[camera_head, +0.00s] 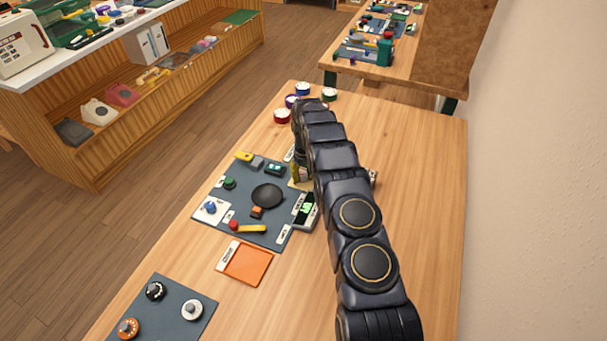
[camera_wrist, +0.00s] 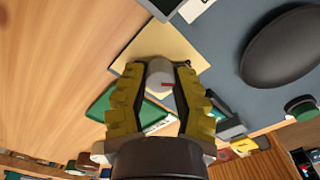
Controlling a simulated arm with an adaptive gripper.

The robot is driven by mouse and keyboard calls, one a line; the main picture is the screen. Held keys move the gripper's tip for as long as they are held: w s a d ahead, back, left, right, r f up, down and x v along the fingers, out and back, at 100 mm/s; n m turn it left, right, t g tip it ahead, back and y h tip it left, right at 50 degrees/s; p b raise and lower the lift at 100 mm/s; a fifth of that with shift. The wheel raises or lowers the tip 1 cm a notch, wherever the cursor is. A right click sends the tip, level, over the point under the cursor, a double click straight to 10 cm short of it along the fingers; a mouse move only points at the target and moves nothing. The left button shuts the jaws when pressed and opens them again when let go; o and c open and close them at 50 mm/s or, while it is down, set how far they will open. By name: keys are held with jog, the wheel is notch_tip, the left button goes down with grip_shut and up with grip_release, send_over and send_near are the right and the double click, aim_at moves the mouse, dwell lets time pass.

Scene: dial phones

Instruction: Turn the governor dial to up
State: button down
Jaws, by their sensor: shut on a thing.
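The governor dial appears to be the grey round knob (camera_wrist: 158,72) on a pale yellow plate (camera_wrist: 185,45) in the wrist view. A small red mark shows on its near right side. My gripper (camera_wrist: 163,78) has its two yellow fingers on either side of the knob and is shut on it. In the head view, my gripper (camera_head: 300,173) is at the right edge of the dark grey panel (camera_head: 238,200). There the plate shows only as a small corner, and my arm hides the knob. I cannot read any label on it.
A black dome (camera_head: 267,195), a blue knob (camera_head: 210,208) and a yellow lever (camera_head: 250,229) sit on the panel. A green-lit display (camera_head: 306,208) stands close to my arm. An orange tray (camera_head: 247,264) lies nearer. The table's right side is mostly clear.

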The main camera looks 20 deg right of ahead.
aim_at(304, 174)
jog(key=shift+s+f+n, duration=0.1)
jog(key=shift+n, duration=0.5)
jog(key=c, duration=0.8)
grip_release()
notch_tip(304, 174, up, 12)
jog(key=shift+r, duration=0.1)
